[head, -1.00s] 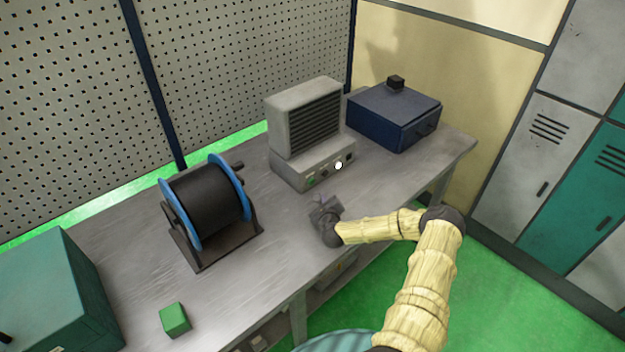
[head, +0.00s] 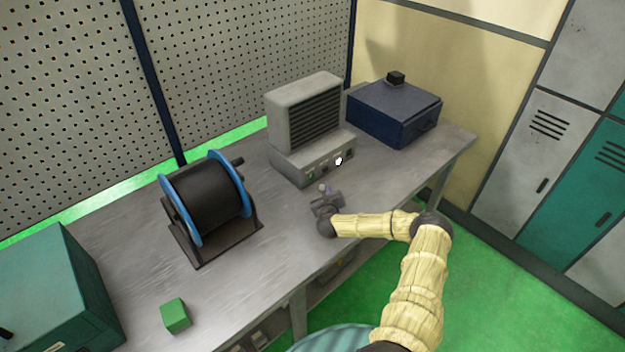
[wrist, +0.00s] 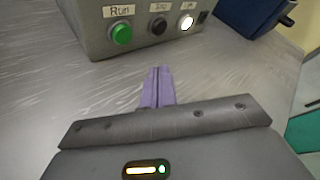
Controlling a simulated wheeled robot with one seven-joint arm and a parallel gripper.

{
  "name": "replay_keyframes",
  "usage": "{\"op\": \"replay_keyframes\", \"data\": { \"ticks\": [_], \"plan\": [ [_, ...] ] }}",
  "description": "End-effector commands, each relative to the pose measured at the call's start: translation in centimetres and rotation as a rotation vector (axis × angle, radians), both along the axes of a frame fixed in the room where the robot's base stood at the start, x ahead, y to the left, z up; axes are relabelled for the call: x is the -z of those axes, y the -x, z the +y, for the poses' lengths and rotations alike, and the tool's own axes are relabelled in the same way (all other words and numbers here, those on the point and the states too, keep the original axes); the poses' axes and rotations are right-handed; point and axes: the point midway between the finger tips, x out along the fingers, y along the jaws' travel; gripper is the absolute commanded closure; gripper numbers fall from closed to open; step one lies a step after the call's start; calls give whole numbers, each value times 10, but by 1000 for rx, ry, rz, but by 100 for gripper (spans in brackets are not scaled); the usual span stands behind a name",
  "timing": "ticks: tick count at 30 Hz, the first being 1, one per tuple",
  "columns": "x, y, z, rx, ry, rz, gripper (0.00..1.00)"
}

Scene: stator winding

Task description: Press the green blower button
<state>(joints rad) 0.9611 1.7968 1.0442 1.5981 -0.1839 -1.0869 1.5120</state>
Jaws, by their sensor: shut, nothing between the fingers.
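The grey blower (head: 306,125) stands on the workbench, its control panel facing my arm. In the wrist view its green button (wrist: 121,34) sits under a "Run" label at the left of the panel. It is small and green in the head view (head: 311,175). A black button (wrist: 158,27) and a lit white button (wrist: 187,22) are to its right. My gripper (wrist: 158,72) is shut and empty, its purple fingers together. They point toward the panel, short of it and a little right of and below the green button. My gripper also shows in the head view (head: 323,187).
A black spool with blue rims (head: 205,200) stands left of the blower, and a dark blue box (head: 392,115) to its right. A green cube (head: 175,316) and a teal case (head: 55,290) are at the front left. The bench before the panel is clear.

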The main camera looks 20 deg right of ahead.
Motion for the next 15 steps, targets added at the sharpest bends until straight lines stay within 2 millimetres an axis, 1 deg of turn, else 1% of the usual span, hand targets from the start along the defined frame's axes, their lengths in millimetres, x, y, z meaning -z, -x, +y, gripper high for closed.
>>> {"op": "replay_keyframes", "data": {
  "ticks": [3,9,15],
  "plan": [
    [1,-15,6,0,2,-1,100],
    [3,-36,13,-1,3,-1,100],
    [1,-48,17,0,1,-1,100]
  ]
}}
